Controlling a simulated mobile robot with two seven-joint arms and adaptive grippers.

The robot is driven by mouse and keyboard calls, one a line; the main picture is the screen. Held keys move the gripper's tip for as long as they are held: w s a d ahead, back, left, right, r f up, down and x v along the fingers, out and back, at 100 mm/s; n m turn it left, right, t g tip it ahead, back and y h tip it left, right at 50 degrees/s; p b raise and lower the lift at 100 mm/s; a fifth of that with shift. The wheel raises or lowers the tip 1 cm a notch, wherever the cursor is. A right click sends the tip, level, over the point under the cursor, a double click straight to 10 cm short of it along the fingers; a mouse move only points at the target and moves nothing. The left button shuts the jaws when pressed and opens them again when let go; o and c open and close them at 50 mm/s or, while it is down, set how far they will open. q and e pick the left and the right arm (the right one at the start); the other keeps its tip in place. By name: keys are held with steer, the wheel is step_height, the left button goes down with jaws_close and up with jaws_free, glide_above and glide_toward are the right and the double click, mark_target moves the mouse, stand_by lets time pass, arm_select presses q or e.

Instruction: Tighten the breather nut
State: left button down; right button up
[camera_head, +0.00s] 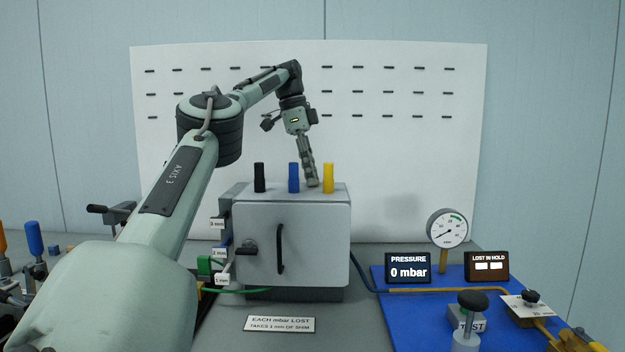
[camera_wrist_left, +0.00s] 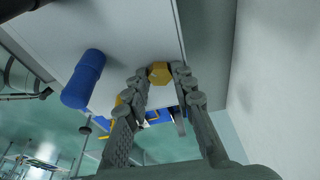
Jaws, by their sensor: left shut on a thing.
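The breather nut (camera_wrist_left: 159,72), a brass-yellow hexagonal nut, shows in the left wrist view between my left gripper's fingertips. My left gripper (camera_wrist_left: 160,78) is shut on it, one finger on each side. In the head view my left gripper (camera_head: 312,182) points down at the top of the grey cabinet (camera_head: 315,250), behind and between the blue post and the yellow post. The nut cannot be made out in the head view. How tight the nut is does not show. My right gripper is in neither view.
On the cabinet stand a black post (camera_head: 260,177), a blue post (camera_head: 294,177) and a yellow post (camera_head: 328,178), close to my left gripper. To the right are a round gauge (camera_head: 447,228) and a pressure display (camera_head: 408,268) reading 0 mbar. A white backboard (camera_head: 400,150) stands behind.

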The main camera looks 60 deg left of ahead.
arm_select(q)
steer(key=c, duration=1.4)
jaws_free()
steer(key=shift+d, duration=0.1)
steer(key=shift+c, duration=0.2)
